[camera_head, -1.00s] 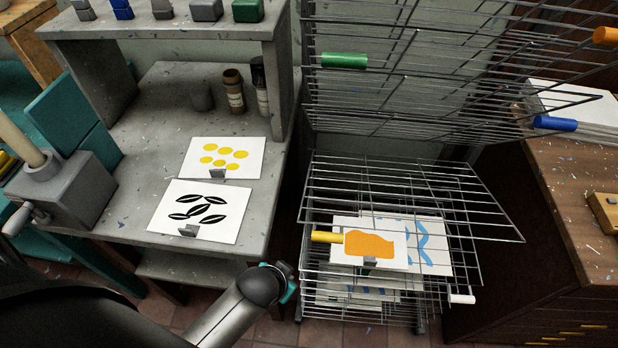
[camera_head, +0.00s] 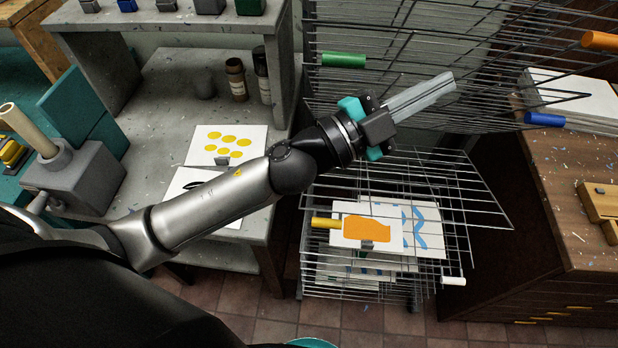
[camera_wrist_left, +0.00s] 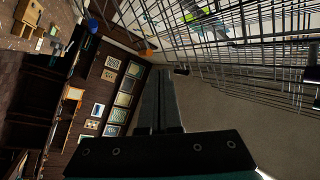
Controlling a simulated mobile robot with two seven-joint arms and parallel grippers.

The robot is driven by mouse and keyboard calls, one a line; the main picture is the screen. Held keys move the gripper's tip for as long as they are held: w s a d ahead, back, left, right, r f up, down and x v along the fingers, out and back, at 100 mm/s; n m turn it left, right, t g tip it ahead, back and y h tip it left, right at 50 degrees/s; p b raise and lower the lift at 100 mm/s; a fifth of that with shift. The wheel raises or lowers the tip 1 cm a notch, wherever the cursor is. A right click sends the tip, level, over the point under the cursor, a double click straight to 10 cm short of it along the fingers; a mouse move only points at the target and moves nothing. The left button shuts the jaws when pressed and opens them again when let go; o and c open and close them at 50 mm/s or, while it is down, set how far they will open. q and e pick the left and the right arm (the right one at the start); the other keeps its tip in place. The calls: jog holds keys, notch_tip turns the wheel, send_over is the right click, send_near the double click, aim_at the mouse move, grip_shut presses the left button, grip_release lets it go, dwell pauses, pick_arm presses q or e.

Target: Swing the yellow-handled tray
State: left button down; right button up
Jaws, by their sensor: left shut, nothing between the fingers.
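The yellow handle (camera_head: 325,223) is on the left front of a wire tray in the lower part of the rack. A white sheet with an orange print (camera_head: 366,230) lies beside it, held by a small grey clip. My left gripper (camera_head: 450,82) is shut and empty. In the head view it appears above and to the right of the yellow handle, in front of the upper wire trays, apart from the handle. Its dark fingers also show in the left wrist view (camera_wrist_left: 158,80). The yellow handle cannot be made out there. My right gripper is not in view.
Upper wire trays carry a green handle (camera_head: 343,60), a blue handle (camera_head: 543,118) and an orange handle (camera_head: 600,40). A white handle (camera_head: 453,281) sits low on the right. A grey bench (camera_head: 150,110) with prints stands left, a wooden cabinet (camera_head: 570,200) right.

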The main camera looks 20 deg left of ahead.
pick_arm(q)
jog(key=s+d+f+m+g+h, duration=0.3)
jog(key=s+d+m+g, duration=0.1)
jog(key=m+g, duration=0.4)
jog(key=m+g+y, duration=0.6)
jog(key=g+y, duration=0.2)
jog(key=y, duration=0.5)
send_near(327, 219)
jog(key=b+x, duration=0.6)
jog(key=x, duration=0.1)
notch_tip(327, 219, down, 12)
jog(key=s+b, duration=0.2)
jog(key=b, duration=0.5)
jog(key=shift+s+d, duration=0.3)
jog(key=shift+d, duration=0.1)
jog(key=shift+f, duration=0.1)
